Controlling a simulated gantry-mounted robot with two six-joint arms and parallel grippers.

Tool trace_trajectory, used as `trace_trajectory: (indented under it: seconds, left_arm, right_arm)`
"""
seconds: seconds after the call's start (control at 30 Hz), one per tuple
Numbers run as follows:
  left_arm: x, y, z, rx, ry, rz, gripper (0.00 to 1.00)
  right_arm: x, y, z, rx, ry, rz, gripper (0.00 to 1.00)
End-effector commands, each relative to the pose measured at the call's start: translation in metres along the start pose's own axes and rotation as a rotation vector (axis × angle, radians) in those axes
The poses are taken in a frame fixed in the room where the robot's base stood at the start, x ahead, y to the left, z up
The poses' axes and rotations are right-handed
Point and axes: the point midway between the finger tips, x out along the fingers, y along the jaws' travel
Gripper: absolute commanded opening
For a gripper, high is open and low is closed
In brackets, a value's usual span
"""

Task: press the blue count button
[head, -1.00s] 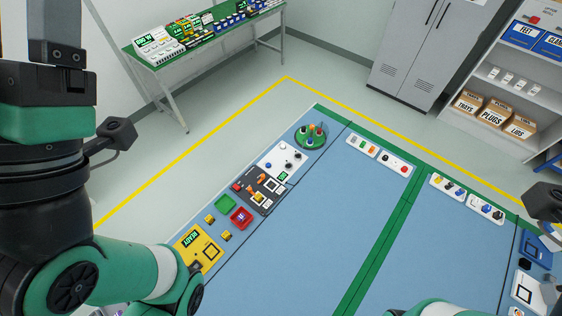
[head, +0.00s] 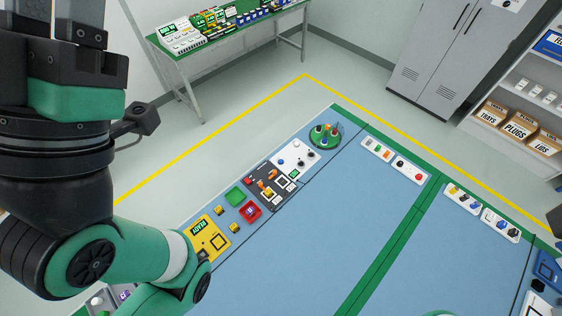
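A small blue button (head: 281,162) sits on the white panel (head: 291,146) on the left side of the blue table, just in front of the green turntable (head: 325,137). It looks like the count button, but its label is too small to read. My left gripper (head: 80,8) is raised at the top left, well apart from the button and touching nothing I can see. Its fingertips are cut off by the top edge, so its opening is unclear. My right gripper's fingers are out of view; only a dark piece shows at the right edge.
The turntable carries several small coloured items. White strips with coloured parts lie at the back. The table's middle is clear.

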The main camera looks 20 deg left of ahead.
Motion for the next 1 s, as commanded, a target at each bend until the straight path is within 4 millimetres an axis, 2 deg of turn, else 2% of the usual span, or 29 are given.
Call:
trace_trajectory:
  seconds: [0.03, 0.2, 1.0]
  left_arm:
    - [0.0000, 0.0000, 0.0000, 0.000, 0.000, 0.000, 0.28]
    - [0.0000, 0.0000, 0.0000, 0.000, 0.000, 0.000, 0.00]
    - [0.0000, 0.0000, 0.0000, 0.000, 0.000, 0.000, 0.00]
  right_arm:
    - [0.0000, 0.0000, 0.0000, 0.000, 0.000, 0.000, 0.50]
    - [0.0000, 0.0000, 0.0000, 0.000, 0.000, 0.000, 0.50]
    - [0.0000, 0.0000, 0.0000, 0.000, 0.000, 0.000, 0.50]
